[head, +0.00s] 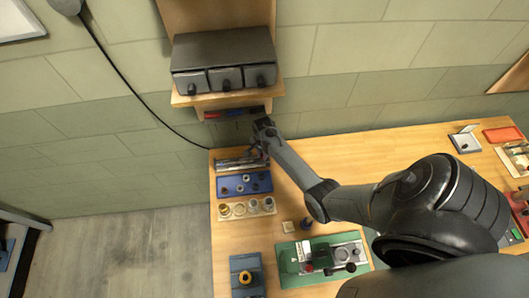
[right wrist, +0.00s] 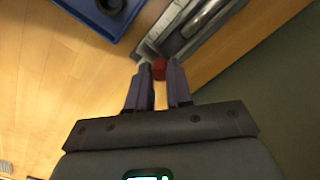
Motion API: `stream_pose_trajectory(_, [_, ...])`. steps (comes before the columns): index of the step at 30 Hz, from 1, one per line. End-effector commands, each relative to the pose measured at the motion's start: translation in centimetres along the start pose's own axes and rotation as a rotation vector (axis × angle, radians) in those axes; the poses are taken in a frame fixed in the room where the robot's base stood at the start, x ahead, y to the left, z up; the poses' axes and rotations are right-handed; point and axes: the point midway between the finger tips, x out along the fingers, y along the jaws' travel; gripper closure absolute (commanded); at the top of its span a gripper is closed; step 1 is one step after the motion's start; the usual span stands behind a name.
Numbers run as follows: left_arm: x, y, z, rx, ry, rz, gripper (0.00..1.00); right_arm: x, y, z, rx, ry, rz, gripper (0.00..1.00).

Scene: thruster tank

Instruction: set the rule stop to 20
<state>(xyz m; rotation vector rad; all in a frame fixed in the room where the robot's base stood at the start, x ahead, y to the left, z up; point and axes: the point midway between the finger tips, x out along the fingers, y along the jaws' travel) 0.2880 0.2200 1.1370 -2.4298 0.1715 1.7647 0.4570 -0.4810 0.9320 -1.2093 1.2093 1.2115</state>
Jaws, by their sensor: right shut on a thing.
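The rule (head: 231,164) is a grey metallic fixture at the back left corner of the bench, partly hidden by my right gripper. In the right wrist view its grey bed and a bright metal bar (right wrist: 204,18) show at the top. A small red block, which looks like the rule stop (right wrist: 159,68), sits between my right fingertips. My right gripper (head: 254,150) is over the right end of the rule and is shut on this red stop. The scale marks and the stop's reading cannot be made out. My left gripper is not in view.
A blue tray (head: 231,186) with small parts lies just in front of the rule, with a row of round pieces (head: 247,208) beyond it. A shelf with grey drawers (head: 224,78) hangs above on the wall. The bench middle (head: 370,150) is clear.

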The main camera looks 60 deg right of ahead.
Motion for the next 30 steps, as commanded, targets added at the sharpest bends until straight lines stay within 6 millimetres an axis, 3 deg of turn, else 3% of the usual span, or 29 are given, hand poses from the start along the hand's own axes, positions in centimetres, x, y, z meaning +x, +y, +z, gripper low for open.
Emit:
stream_pose_trajectory(1, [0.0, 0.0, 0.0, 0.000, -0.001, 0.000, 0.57, 0.0, 0.0, 0.0, -0.001, 0.001, -0.001, 1.00])
stream_pose_trajectory(2, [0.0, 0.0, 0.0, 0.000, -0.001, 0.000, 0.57, 0.0, 0.0, 0.0, -0.001, 0.001, -0.002, 0.75])
stream_pose_trajectory(6, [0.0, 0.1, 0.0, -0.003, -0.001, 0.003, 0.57, 0.0, 0.0, 0.0, -0.001, 0.001, -0.001, 0.54])
stream_pose_trajectory(19, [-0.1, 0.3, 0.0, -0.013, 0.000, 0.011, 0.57, -0.7, -0.1, -0.1, 0.000, 0.002, -0.003, 0.54])
stream_pose_trajectory(30, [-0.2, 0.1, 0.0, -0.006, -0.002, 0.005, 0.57, -6.4, -0.1, -0.1, -0.001, 0.004, -0.004, 0.54])
